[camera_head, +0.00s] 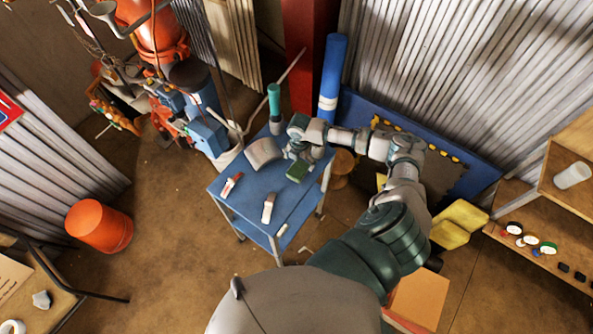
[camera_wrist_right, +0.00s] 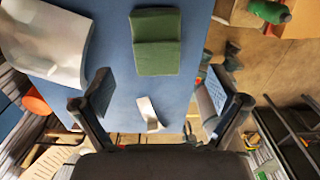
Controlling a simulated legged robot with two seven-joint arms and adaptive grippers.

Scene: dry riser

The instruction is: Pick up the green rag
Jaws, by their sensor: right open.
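The green rag (camera_head: 297,172) lies folded on the blue table (camera_head: 252,207), near its right edge. In the right wrist view the rag (camera_wrist_right: 156,42) is a flat green rectangle at the top middle, beyond the fingertips. My right gripper (camera_head: 301,153) is over the far right part of the table, close to the rag. In the right wrist view my right gripper (camera_wrist_right: 163,98) has its fingers spread wide with nothing between them. I cannot tell exactly how high it is above the table. My left gripper is not in view.
A grey-white curved piece (camera_head: 264,152) lies left of the rag, with a green bottle (camera_head: 274,103) behind it. A white-handled tool (camera_head: 268,208) and a red-and-white item (camera_head: 231,184) lie nearer. A blue cylinder (camera_head: 331,75) stands behind the table.

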